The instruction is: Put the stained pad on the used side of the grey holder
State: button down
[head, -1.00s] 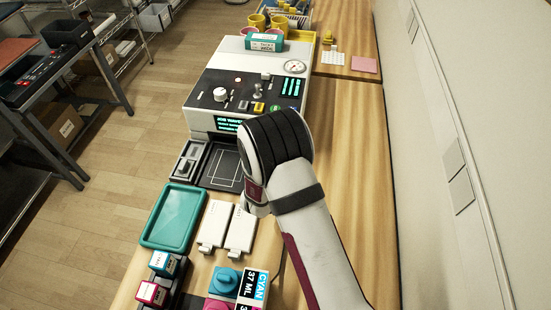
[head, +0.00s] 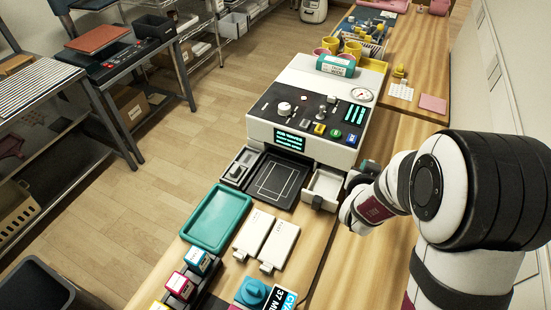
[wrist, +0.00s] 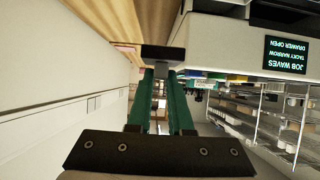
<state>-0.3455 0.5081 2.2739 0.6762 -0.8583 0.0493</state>
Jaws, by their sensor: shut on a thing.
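My gripper (head: 368,166) is beside the front right of the press, right of the open drawer (head: 328,183). In the wrist view its green fingers (wrist: 162,75) are shut on a dark block (wrist: 164,52), seen edge-on. I take this block to be the pad; no stain shows from here. In the head view the block is hidden. The grey holder (head: 247,157) is at the press's front left, with a dark grey piece (head: 236,171) in its near part. I cannot read any marking for its used side.
The white press (head: 310,110) has a screen that reads "DRAWER OPEN". A dark plate (head: 277,181) lies between holder and drawer. A teal tray (head: 217,217) and two white cards (head: 265,238) lie in front. The wall runs along the right.

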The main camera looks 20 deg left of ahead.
jog(key=shift+m+h, duration=0.3)
jog(key=w+a+r, duration=0.2)
jog(key=a, duration=0.3)
jog(key=w+a+r, duration=0.2)
jog(key=a, duration=0.3)
jog(key=w+a+r, duration=0.2)
jog(key=a, duration=0.3)
jog(key=shift+w+a+r, duration=0.2)
jog(key=shift+w+a, duration=0.2)
jog(key=a, duration=0.9)
send_over(245, 162)
jog(key=f, duration=0.1)
notch_tip(245, 162, down, 18)
jog(key=shift+f, duration=0.1)
jog(key=shift+f, duration=0.15)
jog(key=c, duration=0.8)
grip_release()
